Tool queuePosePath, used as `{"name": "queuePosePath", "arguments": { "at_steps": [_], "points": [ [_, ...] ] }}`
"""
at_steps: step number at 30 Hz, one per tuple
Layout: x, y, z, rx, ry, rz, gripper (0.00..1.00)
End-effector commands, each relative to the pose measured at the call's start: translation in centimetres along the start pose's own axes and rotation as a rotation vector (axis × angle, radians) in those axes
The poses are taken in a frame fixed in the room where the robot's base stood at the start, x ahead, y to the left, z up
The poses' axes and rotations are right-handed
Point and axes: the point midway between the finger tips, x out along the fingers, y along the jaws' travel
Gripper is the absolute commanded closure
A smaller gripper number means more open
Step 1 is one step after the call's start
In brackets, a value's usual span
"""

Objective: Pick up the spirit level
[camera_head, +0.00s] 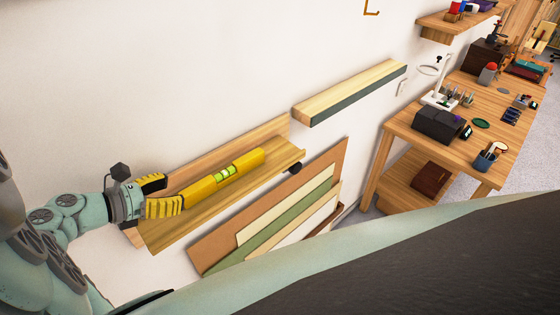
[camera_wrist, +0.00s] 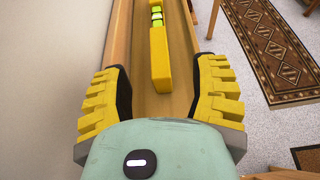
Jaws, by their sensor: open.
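The yellow spirit level (camera_head: 205,189) lies lengthwise on a wooden wall shelf (camera_head: 180,226), with green vials near its middle. In the wrist view the spirit level (camera_wrist: 159,62) runs away from my gripper, its near end just ahead of the gap between the fingers. My gripper (camera_head: 162,194) has yellow ribbed fingers with dark pads and is at the shelf's left end.
A second, empty wooden ledge (camera_head: 350,92) is on the wall to the right. Flat panels (camera_head: 290,215) lean below the shelf. A wooden workbench (camera_head: 465,135) with tools and boxes stands at the right. A patterned rug (camera_wrist: 275,50) lies on the floor.

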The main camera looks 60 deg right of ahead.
Motion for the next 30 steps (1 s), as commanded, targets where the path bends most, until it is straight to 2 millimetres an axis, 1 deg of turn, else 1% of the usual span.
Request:
{"name": "queuePosePath", "arguments": {
  "at_steps": [1,6,14,24,30],
  "points": [
    [1.0,-0.3,0.2,0.0,0.001,-0.011,0.4],
    [3.1,-0.1,0.2,0.003,0.001,-0.007,0.4],
    [4.3,-0.1,0.0,0.002,0.002,-0.006,0.4],
    [7.6,-0.1,-0.4,0.001,0.001,-0.008,0.4],
    [8.8,0.1,-0.4,0.005,0.003,-0.003,0.4]
  ]
}}
